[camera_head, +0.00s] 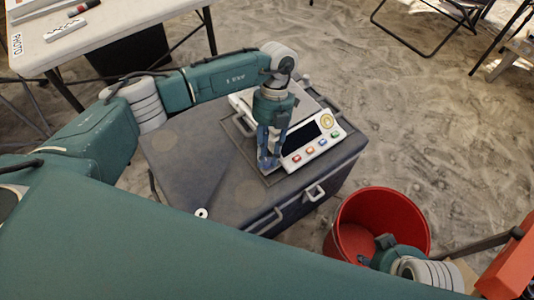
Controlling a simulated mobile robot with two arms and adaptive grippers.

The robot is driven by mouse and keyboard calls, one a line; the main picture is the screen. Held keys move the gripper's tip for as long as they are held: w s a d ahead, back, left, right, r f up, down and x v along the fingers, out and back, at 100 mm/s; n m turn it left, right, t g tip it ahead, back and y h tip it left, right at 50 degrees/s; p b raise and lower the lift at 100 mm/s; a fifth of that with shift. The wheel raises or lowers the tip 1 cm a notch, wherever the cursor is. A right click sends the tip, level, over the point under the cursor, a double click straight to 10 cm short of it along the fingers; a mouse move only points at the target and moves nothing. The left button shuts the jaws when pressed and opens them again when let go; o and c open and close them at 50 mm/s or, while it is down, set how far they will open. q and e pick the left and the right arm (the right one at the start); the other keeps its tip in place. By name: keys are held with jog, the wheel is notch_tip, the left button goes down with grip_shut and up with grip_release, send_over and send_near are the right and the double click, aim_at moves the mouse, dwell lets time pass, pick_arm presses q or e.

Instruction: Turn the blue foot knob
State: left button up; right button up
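A white scale (310,150) with a dark display and a row of coloured buttons stands on a dark grey case (190,160). My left gripper (268,160) points down at the scale's near left corner, close against its edge. Bluish parts show around its fingers, but I cannot tell a blue foot knob apart from them. The fingers and that corner hide each other, so I cannot tell whether the gripper is open or touching. My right gripper (380,250) is at the lower right, over the red bucket's near rim; its fingers are too unclear to read.
A red bucket (385,208) stands on the sandy floor right of the case. A white table (110,30) with small items is at the upper left. A small white ring-shaped thing (201,213) lies at the case's front edge. A folding chair (430,25) stands at the back.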

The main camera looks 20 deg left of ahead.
pick_arm(q)
jog(key=o, duration=0.3)
jog(key=shift+o, duration=0.2)
jog(key=v, duration=1.2)
